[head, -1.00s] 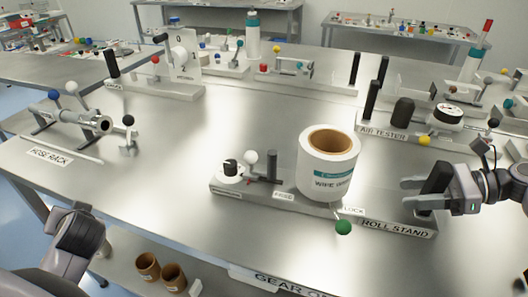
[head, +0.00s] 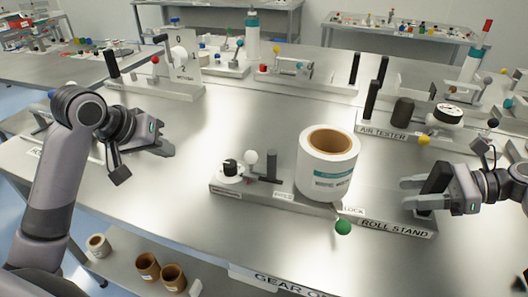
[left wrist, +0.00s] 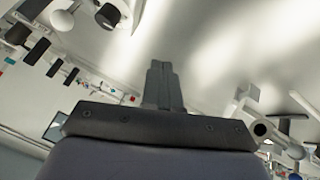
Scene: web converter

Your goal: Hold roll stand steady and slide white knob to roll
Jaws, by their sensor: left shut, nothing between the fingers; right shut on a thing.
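The roll stand (head: 389,222) lies along the front of the table, with a white paper roll (head: 326,172) upright on it. The white knob (head: 251,158) stands left of the roll, beside a dark upright block (head: 268,166), with a gap between knob and roll. A green ball lever (head: 343,227) sticks out at the front by the LOCK label. My right gripper (head: 410,194) is shut on the black handle (head: 438,178) at the stand's right end. My left gripper (head: 168,149) is shut and empty above the table, left of the knob; its closed fingers show in the left wrist view (left wrist: 163,85).
The air tester (head: 385,131) stands behind the right side of the roll stand. A device with a white disc and number plate (head: 186,56) is at the back left. The hose rack is partly hidden behind my left arm. Bare table lies between my left gripper and the stand.

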